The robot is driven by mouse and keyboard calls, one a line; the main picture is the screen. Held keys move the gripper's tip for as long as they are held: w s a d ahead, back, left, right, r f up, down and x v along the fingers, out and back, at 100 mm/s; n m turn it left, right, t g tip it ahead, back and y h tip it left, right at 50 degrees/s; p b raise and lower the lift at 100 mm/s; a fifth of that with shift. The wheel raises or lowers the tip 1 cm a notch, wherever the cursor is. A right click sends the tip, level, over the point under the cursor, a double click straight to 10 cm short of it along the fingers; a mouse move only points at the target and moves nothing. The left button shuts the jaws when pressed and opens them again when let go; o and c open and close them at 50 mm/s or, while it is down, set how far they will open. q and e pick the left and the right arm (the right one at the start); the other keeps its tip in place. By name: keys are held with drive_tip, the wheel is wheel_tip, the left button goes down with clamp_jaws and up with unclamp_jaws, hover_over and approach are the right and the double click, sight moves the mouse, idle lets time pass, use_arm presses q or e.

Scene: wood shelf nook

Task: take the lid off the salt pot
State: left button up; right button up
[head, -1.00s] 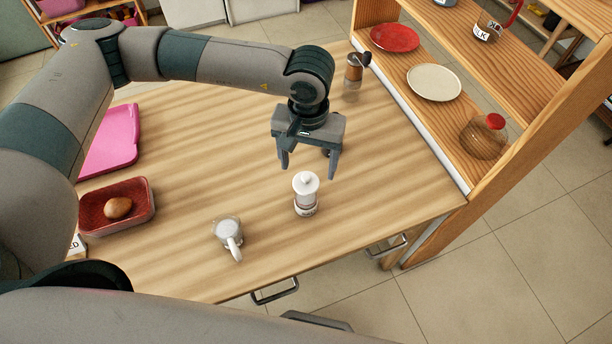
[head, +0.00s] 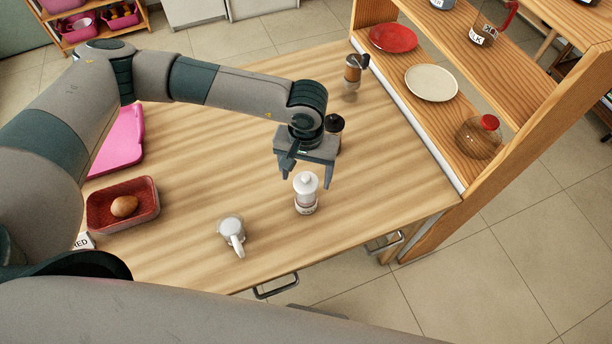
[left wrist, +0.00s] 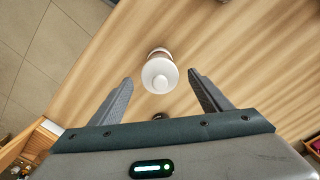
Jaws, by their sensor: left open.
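The salt pot (head: 306,196) stands upright on the wooden table, a small jar with a label too small to read surely. Its white knobbed lid (head: 306,181) is on it. My left gripper (head: 306,178) is open and empty, pointing down just behind the pot, its fingertips to either side of the lid in the picture. In the left wrist view, the white lid (left wrist: 160,76) shows from above, centred a little beyond the open fingertips of the left gripper (left wrist: 160,78). I see no contact. My right gripper is not in view.
A white mug (head: 231,232) stands left of the pot. A dark-topped jar (head: 334,124) is close behind the gripper, and a grinder (head: 352,74) farther back. A red tray (head: 148,212) holds an brown egg-like item (head: 124,206). A wooden shelf (head: 455,128) borders the right.

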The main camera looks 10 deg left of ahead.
sight(304, 177)
use_arm(q)
drive_tip(key=shift+f, duration=0.3)
drive_tip(key=c, duration=1.1)
drive_tip(key=shift+r, duration=0.1)
drive_tip(key=shift+r+b, duration=0.75)
drive_tip(key=shift+b, duration=0.05)
wheel_tip(304, 177, up, 2)
drive_tip(key=shift+s+a+r+b, duration=0.1)
drive_tip(key=shift+a+r+b, duration=0.1)
drive_tip(key=shift+b, duration=0.65)
drive_tip(key=shift+s+a+r+b, duration=0.75)
drive_tip(key=shift+s+a+r, duration=0.45)
drive_tip(key=shift+a, duration=0.2)
drive_tip(key=shift+s+a+r+b, duration=0.8)
drive_tip(key=shift+s+a+r, duration=0.35)
drive_tip(key=shift+s+a, duration=0.2)
drive_tip(key=shift+s+a+r+b, duration=0.75)
drive_tip(key=shift+s+a+r, duration=0.45)
drive_tip(key=shift+a, duration=0.2)
